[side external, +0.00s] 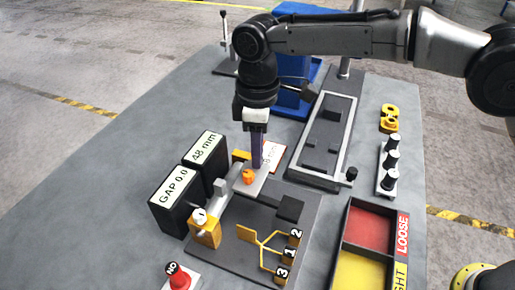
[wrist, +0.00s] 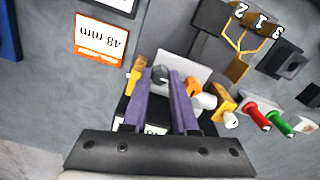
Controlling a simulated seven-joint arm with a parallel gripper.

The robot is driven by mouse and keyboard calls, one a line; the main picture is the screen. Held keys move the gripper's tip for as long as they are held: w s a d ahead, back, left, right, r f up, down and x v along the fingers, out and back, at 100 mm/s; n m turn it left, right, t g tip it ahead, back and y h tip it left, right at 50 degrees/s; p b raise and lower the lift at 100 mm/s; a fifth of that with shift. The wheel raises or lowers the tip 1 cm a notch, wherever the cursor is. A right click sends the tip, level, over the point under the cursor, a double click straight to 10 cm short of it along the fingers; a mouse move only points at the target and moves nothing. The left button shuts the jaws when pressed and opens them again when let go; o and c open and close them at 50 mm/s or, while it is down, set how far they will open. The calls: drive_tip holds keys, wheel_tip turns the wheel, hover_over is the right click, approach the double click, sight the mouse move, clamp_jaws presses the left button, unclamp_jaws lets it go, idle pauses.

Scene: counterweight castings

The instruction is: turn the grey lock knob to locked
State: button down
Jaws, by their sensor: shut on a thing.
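The grey lock knob (wrist: 160,74) shows in the wrist view as a small dark, rounded piece at my fingertips. My gripper (wrist: 167,80) has its two purple fingers closed around it, one on each side. In the side external view my gripper (side external: 257,166) points straight down at the yellow and grey gauge fixture (side external: 205,232), just behind its orange part (side external: 248,177). The fingers hide the knob there. I cannot read whether the knob stands at locked or unlocked.
A red NO button (side external: 179,275) is in front. A numbered yellow track (side external: 262,243) and the LOOSE bin (side external: 370,228) lie right. A grey tray (side external: 325,140) stands behind.

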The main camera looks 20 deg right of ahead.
idle(0.5)
drive_tip(key=c, duration=0.7)
unclamp_jaws()
wheel_tip(320, 180, up, 14)
idle(0.4)
